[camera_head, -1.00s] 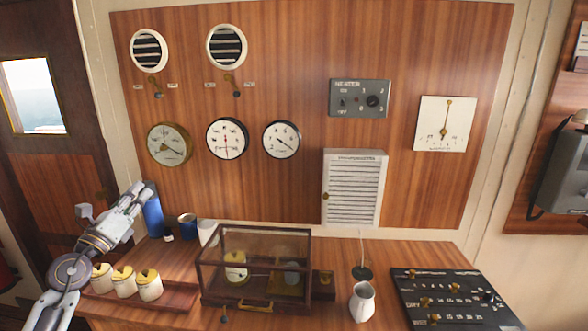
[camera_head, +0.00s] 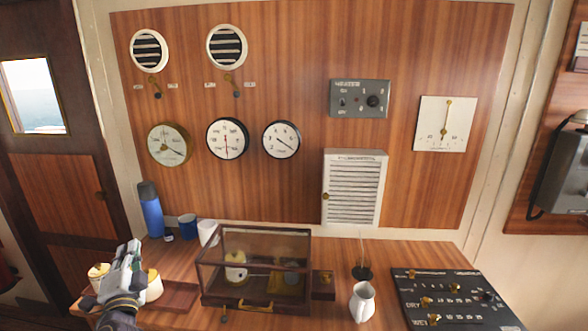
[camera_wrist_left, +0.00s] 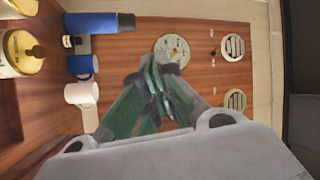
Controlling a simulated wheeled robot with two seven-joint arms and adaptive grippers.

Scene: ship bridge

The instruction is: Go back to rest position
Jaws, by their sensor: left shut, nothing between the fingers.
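My left gripper (camera_head: 132,250) is at the lower left of the head view, in front of the row of white jars with yellow lids. It hides part of that row. In the left wrist view its fingers (camera_wrist_left: 158,62) are together and empty, with the wood panel and a round gauge beyond them. A jar (camera_head: 98,272) shows left of the gripper and another jar (camera_head: 154,286) shows to its right. My right gripper is in neither view.
A blue bottle (camera_head: 151,210), a blue mug (camera_head: 188,226) and a white mug (camera_head: 208,232) stand at the back left. A glass-sided case (camera_head: 253,247) stands mid-desk. A white pitcher (camera_head: 362,301) and a black switch panel (camera_head: 455,298) are to the right.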

